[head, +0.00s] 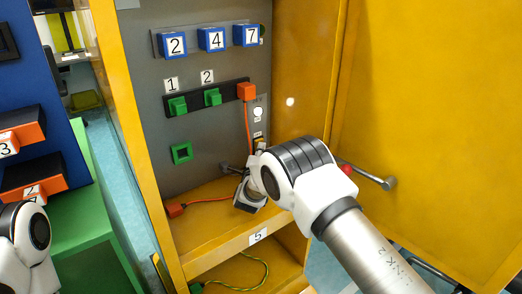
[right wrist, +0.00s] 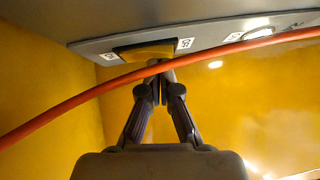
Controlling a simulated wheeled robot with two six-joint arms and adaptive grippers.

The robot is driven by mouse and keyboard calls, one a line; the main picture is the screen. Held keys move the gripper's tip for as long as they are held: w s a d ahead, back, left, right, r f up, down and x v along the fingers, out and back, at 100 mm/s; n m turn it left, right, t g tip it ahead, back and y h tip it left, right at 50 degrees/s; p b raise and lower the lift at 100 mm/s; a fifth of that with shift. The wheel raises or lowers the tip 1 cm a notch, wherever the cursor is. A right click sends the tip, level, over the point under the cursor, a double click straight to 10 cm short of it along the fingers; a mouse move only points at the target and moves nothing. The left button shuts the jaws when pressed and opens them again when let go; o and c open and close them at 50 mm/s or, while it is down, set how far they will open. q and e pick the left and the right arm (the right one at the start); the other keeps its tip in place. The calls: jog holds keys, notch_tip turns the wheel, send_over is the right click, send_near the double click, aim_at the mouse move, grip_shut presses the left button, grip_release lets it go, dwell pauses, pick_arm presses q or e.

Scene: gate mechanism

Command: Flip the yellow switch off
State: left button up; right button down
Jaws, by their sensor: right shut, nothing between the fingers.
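The yellow switch (head: 260,142) sits low on a narrow light plate at the right of the grey panel. In the head view it is partly hidden by my right arm. In the right wrist view the yellow switch (right wrist: 142,51) is wide and close, with a small white label at each end. My right gripper (right wrist: 164,72) is shut and empty, its tips at or just below the switch's right part. I cannot tell whether they touch. Which way the switch is set is not clear. My left gripper is out of view; only part of its arm shows.
An orange cable (right wrist: 75,102) crosses in front of my right fingertips. It hangs from an orange plug (head: 246,91) to another orange plug (head: 175,210) on the shelf. An open yellow door (head: 440,110) with a handle stands at the right. Green blocks (head: 178,106) sit on the panel.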

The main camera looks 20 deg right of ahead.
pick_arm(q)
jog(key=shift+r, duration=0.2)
pick_arm(e)
jog(key=shift+w+r, duration=0.15)
jog(key=shift+r, duration=0.05)
jog(key=shift+a, duration=0.1)
jog(key=v, duration=0.7)
jog(key=shift+s+a+r, duration=0.1)
jog(key=shift+s, duration=0.15)
